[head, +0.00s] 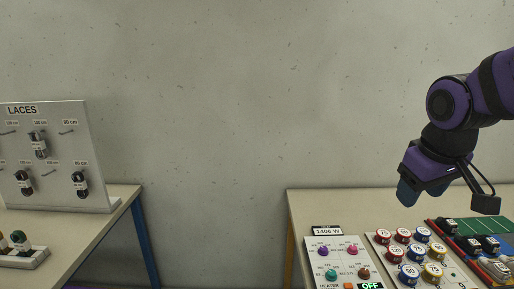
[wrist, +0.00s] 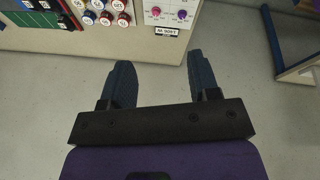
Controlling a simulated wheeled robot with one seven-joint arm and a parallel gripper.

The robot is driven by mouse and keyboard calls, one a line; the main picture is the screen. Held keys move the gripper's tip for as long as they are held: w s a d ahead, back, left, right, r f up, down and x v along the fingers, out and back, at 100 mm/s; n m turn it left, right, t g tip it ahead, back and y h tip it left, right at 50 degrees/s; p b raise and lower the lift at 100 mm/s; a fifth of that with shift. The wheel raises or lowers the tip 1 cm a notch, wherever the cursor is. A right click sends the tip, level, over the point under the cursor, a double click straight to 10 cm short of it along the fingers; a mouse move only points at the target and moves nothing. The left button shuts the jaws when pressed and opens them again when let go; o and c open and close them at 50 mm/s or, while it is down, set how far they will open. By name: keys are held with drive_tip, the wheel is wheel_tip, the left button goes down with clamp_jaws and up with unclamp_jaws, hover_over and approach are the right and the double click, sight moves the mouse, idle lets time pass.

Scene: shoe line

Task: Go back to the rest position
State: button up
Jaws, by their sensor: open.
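My gripper (wrist: 162,82) is open and empty in the wrist view, its two blue fingers apart over bare grey floor. In the head view my gripper (head: 422,195) hangs at the right, above the back part of the right-hand table (head: 300,207), pointing down. Nothing is between the fingers in the wrist view.
The right table bears a knob panel (head: 345,262), a board of coloured round pieces (head: 408,250) and a green and blue tray (head: 482,228). At left, another table (head: 120,200) bears a LACES board (head: 60,120). A gap separates the tables; the wall behind is bare.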

drive_tip(key=s+r+m+t+y, duration=0.1)
drive_tip(key=s+r+m, duration=0.1)
drive_tip(key=s, duration=0.9)
drive_tip(key=shift+s+d+r+m+t, duration=0.2)
drive_tip(key=shift+d+r+m+t, duration=0.15)
drive_tip(key=shift+r, duration=0.55)
idle(0.7)
